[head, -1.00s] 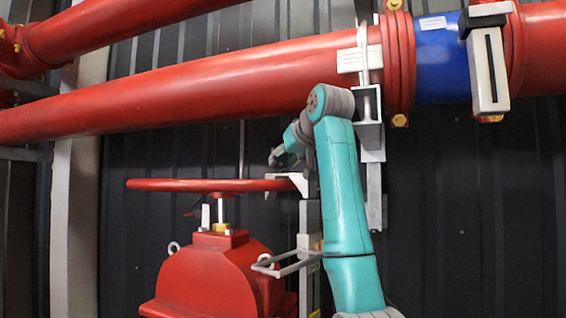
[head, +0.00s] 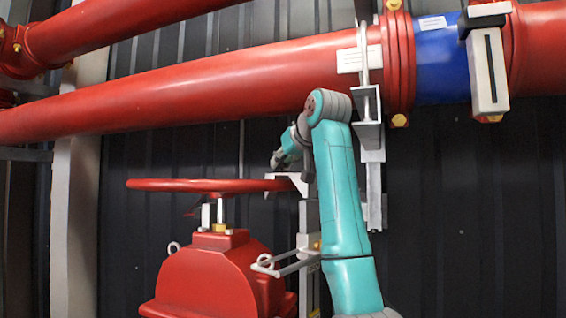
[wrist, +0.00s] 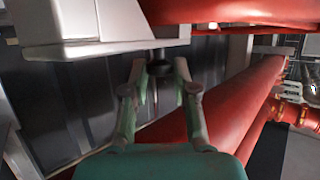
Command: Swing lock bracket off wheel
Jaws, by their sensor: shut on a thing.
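The red handwheel (head: 165,185) lies level above the red valve body (head: 212,275). The pale grey lock bracket (head: 291,178) sits at the wheel's right rim, on top of an upright post (head: 308,215). In the wrist view the bracket (wrist: 85,25) fills the upper left and a red rim (wrist: 225,12) shows at the upper right. My gripper (wrist: 160,72) is below the bracket, shut on a small dark knob (wrist: 159,67) that hangs under it.
A grey pipe support (head: 370,130) stands close behind my arm. The dark wall (head: 480,220) at right has free room before it.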

